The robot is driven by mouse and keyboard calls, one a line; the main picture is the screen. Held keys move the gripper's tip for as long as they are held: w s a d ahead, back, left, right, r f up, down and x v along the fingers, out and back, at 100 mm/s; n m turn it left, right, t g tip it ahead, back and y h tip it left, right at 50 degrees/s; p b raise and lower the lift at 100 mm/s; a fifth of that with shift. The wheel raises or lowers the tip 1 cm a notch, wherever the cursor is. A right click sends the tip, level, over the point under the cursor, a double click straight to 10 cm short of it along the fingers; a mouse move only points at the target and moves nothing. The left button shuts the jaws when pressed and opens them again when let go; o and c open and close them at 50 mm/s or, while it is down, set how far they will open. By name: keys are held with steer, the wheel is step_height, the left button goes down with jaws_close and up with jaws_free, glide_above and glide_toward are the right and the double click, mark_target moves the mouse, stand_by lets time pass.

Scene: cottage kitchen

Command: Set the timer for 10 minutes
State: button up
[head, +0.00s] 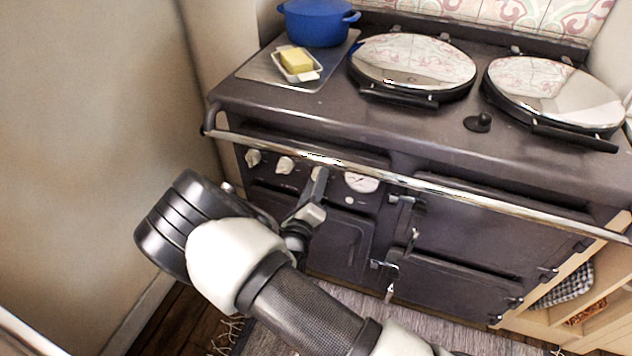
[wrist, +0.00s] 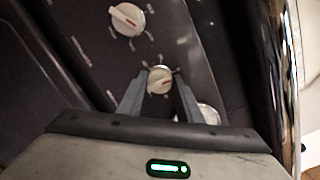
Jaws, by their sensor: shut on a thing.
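Several round pale knobs with pointer marks sit on the dark front panel of the range. In the wrist view the fingers of my gripper (wrist: 159,84) are on both sides of one knob (wrist: 160,76), shut on it. A neighbouring knob (wrist: 127,18) is free.
Two other knobs (head: 284,165) and a round white gauge (head: 361,183) flank my gripper. A chrome rail (head: 400,179) runs just above the panel. A blue pot (head: 318,24) and a butter dish (head: 297,66) stand on top. A wall is close on the left.

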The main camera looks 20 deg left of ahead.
steer(key=shift+m+t+h+p, duration=0.3)
steer(key=shift+m+t+p, duration=0.2)
steer(key=shift+m, duration=4.4)
steer(key=shift+f, duration=0.1)
steer(key=o, duration=1)
steer(key=s, duration=0.5)
steer(key=s+f+p, duration=0.1)
steer(key=s, duration=0.5)
steer(key=s+p, duration=0.1)
steer(key=s, duration=0.5)
steer(key=shift+s+f, duration=0.2)
